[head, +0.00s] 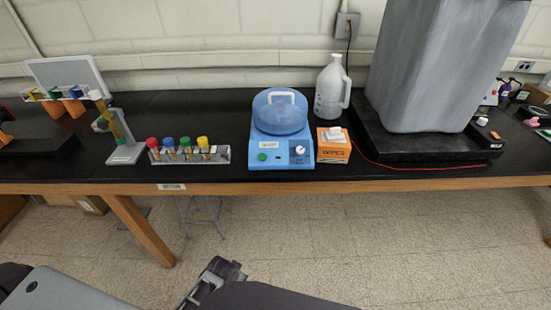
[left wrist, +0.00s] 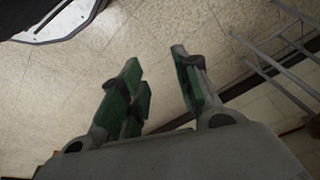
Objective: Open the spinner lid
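The spinner (head: 281,150) is a blue machine on the black bench, with a green button and a white knob on its front. Its round translucent blue lid (head: 280,113) is down on top and has a white handle (head: 281,95). In the left wrist view my left gripper (left wrist: 156,75) has its green-padded fingers spread apart, with only floor between them. In the head view dark parts of my arms show at the bottom, well below and in front of the bench. A gripper (head: 215,280) shows small there, and I cannot tell its state. My right gripper is not clearly seen.
A rack of capped tubes (head: 188,155) stands left of the spinner. An orange tissue box (head: 333,146) and a white jug (head: 331,88) stand close on its right. A large grey container (head: 435,65) is farther right.

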